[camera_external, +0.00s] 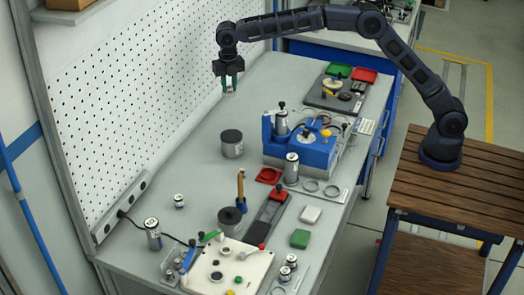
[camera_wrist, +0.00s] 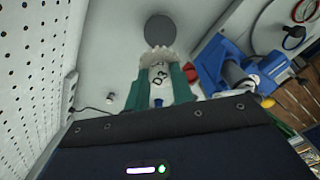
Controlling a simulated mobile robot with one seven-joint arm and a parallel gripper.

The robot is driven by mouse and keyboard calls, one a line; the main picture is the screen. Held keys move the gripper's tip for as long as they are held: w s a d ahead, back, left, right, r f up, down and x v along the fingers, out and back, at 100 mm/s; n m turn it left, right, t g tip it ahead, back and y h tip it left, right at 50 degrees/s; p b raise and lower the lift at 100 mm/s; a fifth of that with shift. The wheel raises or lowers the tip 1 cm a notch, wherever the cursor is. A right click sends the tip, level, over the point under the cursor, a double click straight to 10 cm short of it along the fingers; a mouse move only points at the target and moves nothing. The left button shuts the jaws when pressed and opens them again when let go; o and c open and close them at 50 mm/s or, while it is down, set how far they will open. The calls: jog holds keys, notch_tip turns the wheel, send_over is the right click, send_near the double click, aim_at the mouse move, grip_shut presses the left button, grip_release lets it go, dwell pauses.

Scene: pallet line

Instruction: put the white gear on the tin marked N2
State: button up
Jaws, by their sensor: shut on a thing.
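My gripper (camera_external: 229,88) hangs above the back of the grey bench, near the pegboard. In the wrist view its green fingers (camera_wrist: 160,78) are shut on a whitish toothed piece, the white gear (camera_wrist: 157,58), with dark characters showing that I cannot read surely. The gear is held clear of the bench. A grey tin with a dark top (camera_external: 232,150) stands on the bench, nearer the camera than my gripper. A second dark-topped tin (camera_external: 229,224) stands further forward. I can read no N2 mark on either. A dark round top (camera_wrist: 160,30) shows beyond the gear in the wrist view.
A blue fixture (camera_external: 300,150) stands right of the first tin and also shows in the wrist view (camera_wrist: 222,68). A black tray (camera_external: 335,95) with round parts lies at the back right. A white board (camera_external: 232,268) with small parts lies in front. Bench left of the tins is mostly clear.

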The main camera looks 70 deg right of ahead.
notch_tip(320, 180, down, 18)
jog(key=shift+f, duration=0.25)
dwell(0.4)
jog(key=shift+f, duration=0.15)
jog(key=o, duration=1)
jog(key=shift+c, duration=0.2)
